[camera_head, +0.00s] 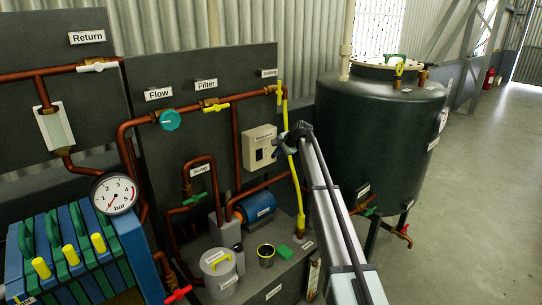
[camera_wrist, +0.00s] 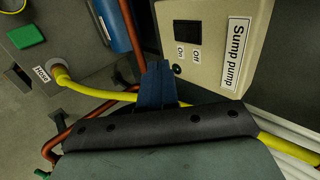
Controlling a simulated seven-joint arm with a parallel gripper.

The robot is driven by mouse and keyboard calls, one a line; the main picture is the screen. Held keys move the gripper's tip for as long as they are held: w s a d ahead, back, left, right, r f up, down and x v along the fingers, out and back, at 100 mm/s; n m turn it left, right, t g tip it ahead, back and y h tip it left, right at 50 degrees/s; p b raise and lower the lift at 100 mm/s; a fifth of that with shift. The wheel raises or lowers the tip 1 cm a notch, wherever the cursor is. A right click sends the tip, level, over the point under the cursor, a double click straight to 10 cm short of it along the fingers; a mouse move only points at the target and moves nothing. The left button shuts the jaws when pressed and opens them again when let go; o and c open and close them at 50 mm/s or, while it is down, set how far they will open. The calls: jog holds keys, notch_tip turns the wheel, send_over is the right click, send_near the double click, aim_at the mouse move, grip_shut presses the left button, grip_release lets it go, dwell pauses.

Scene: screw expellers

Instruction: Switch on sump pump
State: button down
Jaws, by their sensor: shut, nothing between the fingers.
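The beige sump pump switch box (camera_head: 260,147) is mounted on the dark panel. In the wrist view the box (camera_wrist: 218,75) fills the upper right, with a "Sump pump" label, a black rocker switch (camera_wrist: 187,33) and "On" and "Off" marks below it. A small dark round spot sits near the "On" mark. I cannot tell which way the rocker is set. My gripper (camera_head: 290,135) is just right of the box in the head view. In the wrist view my gripper (camera_wrist: 156,70) is shut and empty, its dark blue fingers beside the box's lower left edge; contact is unclear.
A yellow hose (camera_wrist: 95,92) runs behind my fingers. A blue motor (camera_head: 257,207) and copper pipes stand below the box. A large dark tank (camera_head: 375,130) is at right. A pressure gauge (camera_head: 115,194) and blue-green filter plates (camera_head: 60,245) are at left.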

aim_at(260, 159)
jog(key=shift+w+a+r+x, duration=0.25)
jog(key=shift+r+x, duration=0.05)
jog(key=shift+x, duration=1.75)
jog(key=shift+w+a+r+x, duration=0.2)
jog(key=shift+w+r+x, duration=0.1)
jog(key=shift+x, duration=1.8)
jog(key=shift+w+a+r+x, duration=0.25)
jog(key=shift+r+x, duration=0.1)
jog(key=shift+x, duration=1.7)
jog(key=shift+a, duration=0.1)
jog(key=shift+w+a+f, duration=0.1)
